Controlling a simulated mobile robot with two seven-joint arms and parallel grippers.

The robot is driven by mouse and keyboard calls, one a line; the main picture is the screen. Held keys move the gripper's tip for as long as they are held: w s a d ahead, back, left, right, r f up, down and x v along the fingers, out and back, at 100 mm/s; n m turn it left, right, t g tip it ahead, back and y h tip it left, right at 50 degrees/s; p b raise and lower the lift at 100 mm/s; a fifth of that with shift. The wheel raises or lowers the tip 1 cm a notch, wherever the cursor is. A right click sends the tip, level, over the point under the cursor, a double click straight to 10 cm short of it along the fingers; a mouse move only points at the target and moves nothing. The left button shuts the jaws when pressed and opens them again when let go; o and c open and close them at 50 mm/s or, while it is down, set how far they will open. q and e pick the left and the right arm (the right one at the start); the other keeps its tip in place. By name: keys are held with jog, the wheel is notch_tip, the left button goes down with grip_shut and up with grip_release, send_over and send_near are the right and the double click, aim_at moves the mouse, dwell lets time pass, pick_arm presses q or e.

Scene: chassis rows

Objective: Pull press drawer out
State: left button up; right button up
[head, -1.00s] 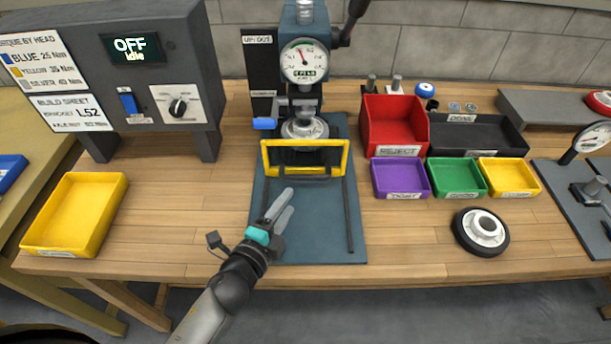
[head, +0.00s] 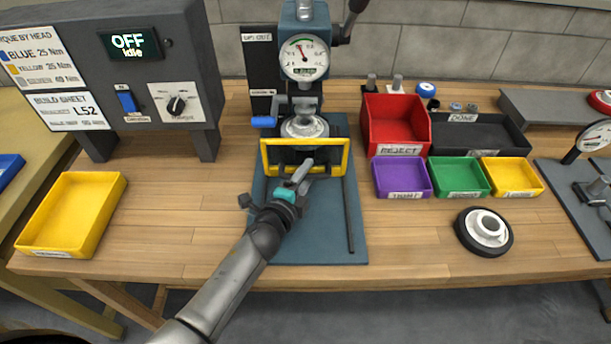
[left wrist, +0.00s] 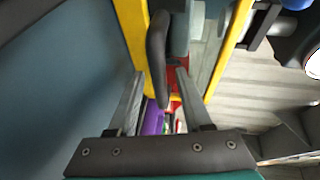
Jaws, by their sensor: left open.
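The press (head: 304,98) stands at the back middle of the bench on a blue base plate (head: 325,225). Its drawer shows as a yellow-framed front (head: 346,160) below the press, with dark rails on the plate in front. My left gripper (head: 306,167) is at the lower middle of the drawer front and partly hides its handle. In the left wrist view the dark handle bar (left wrist: 158,60) shows between the two open fingers, with the yellow frame (left wrist: 134,35) beyond. I cannot tell whether a finger touches the handle. My right gripper is out of view.
Red (head: 395,125), purple (head: 401,180), green and yellow bins stand at the right. A black wheel (head: 484,232) lies at the front right.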

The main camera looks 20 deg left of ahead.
pick_arm(q)
grip_shut()
dwell(0.3)
dwell(1.1)
